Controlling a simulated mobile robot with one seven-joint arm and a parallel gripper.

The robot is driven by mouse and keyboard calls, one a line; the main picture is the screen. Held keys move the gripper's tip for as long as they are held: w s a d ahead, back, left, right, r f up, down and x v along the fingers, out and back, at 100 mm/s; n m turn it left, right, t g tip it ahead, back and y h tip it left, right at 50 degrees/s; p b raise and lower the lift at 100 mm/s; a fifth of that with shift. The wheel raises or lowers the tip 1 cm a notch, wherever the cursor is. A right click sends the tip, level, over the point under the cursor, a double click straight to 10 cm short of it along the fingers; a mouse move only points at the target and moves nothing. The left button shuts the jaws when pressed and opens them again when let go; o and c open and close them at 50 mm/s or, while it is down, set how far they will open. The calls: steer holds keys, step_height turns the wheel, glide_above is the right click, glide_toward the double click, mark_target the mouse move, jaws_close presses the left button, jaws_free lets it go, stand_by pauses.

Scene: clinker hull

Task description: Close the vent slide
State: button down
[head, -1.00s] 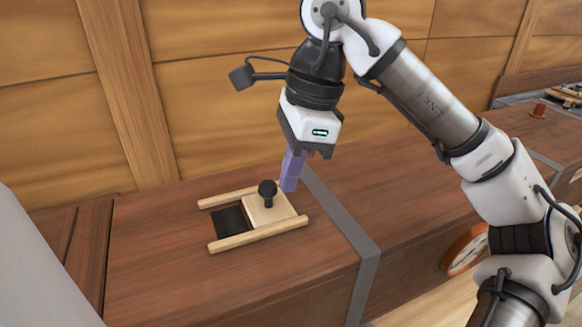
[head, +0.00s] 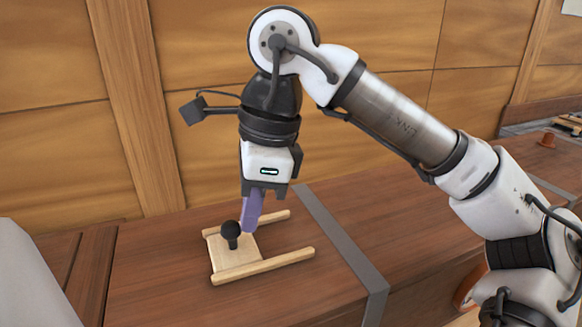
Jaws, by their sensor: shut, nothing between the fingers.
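The vent slide (head: 222,258) is a pale wooden plate between two light wooden rails (head: 263,267) on the brown wooden top. It sits at the left end of the rails, and no dark opening shows beside it. A black round knob (head: 231,231) stands upright on the plate. My gripper (head: 248,229) points down with its purple fingers shut and empty, just right of the knob over the plate. I cannot tell whether the fingers touch the knob. The fingers hide part of the plate's far edge and the far rail.
A grey band (head: 340,235) crosses the wooden top to the right of the rails. A wood-panelled wall (head: 200,60) stands behind. The top left of the rails is clear.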

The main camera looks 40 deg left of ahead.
steer(key=v, duration=1.3)
steer(key=shift+r, duration=0.2)
steer(key=shift+d, duration=0.15)
